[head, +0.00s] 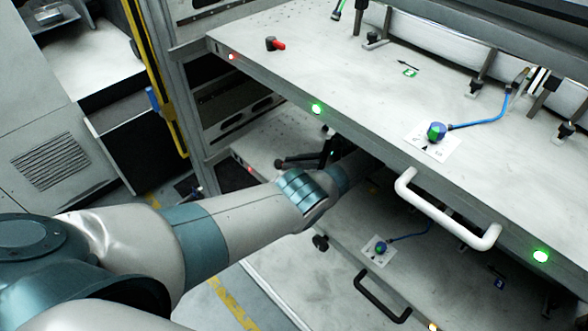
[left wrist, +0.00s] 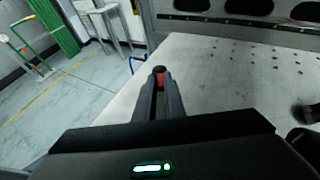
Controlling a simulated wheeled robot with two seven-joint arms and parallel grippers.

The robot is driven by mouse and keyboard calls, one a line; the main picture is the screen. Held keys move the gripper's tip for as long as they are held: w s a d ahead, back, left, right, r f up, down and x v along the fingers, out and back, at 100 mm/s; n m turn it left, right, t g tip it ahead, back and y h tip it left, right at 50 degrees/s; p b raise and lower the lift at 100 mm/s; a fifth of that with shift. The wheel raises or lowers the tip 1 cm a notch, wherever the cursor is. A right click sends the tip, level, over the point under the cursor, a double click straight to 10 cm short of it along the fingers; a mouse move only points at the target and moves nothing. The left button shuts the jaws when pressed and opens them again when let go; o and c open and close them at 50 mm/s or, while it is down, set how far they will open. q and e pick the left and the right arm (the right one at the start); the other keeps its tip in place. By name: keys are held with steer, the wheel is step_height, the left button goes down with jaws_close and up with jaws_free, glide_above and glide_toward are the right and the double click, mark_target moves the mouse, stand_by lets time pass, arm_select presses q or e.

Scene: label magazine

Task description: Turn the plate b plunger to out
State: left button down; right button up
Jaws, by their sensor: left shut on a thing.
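My left arm reaches in low, over the lower plate (head: 262,140). My left gripper (head: 282,163) shows small and dark above that plate's left part. In the left wrist view my left gripper (left wrist: 159,92) is shut on a small red plunger knob (left wrist: 160,82), with a dark round end just beyond the fingertips. The fingers hide most of the plunger, so its turn position cannot be told. A similar plunger (head: 276,44) with a red knob and black body stands on the upper plate, clear of the gripper. No plate letter is readable. My right gripper is not in view.
The upper plate (head: 330,60) overhangs the lower one, with a white handle (head: 445,210) at its front edge. Blue-green knobs sit on the upper (head: 436,131) and lower (head: 380,248) plates. A black handle (head: 382,296) sticks out below. Open floor lies at the front left.

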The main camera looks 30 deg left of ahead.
arm_select(q)
steer(key=shift+a, duration=0.15)
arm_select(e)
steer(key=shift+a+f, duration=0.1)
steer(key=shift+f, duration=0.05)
arm_select(q)
steer(key=c, duration=1.8)
jaws_free()
steer(key=shift+c, duration=0.2)
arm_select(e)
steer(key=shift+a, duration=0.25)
